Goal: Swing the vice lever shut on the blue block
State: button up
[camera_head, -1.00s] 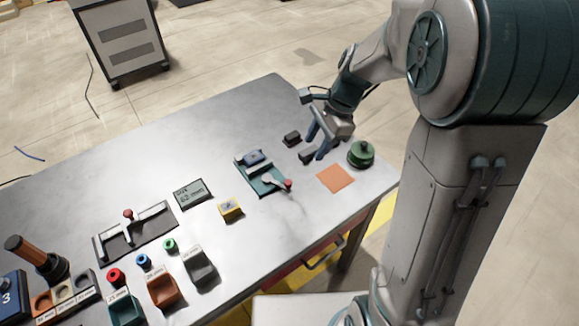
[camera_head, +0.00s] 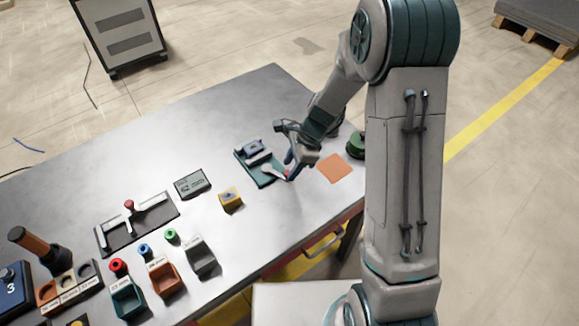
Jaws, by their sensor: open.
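The vice (camera_head: 243,155) is a small teal-based fixture on the metal table. The blue block (camera_head: 253,147) sits in it at the back. Its pale lever (camera_head: 272,170) runs toward the front right and ends in a red knob (camera_head: 287,176). My gripper (camera_head: 291,173) is open, low over the table at the lever's knob end. The fingers partly cover the knob, and I cannot tell whether they touch it.
An orange square (camera_head: 334,168) lies right of my gripper, with a green round object (camera_head: 356,145) beyond it. A yellow block (camera_head: 230,198) and a display (camera_head: 192,183) stand left of the vice. Bins, including a grey one (camera_head: 202,262), line the front edge.

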jog(key=shift+a+f, duration=0.25)
jog(key=shift+f, duration=0.45)
jog(key=shift+s, duration=0.1)
jog(key=c, duration=0.9)
jog(key=shift+s+a+m, duration=0.2)
jog(key=shift+s+m, duration=0.05)
jog(key=shift+m, duration=0.25)
jog(key=o, duration=0.9)
jog(key=shift+r, duration=0.1)
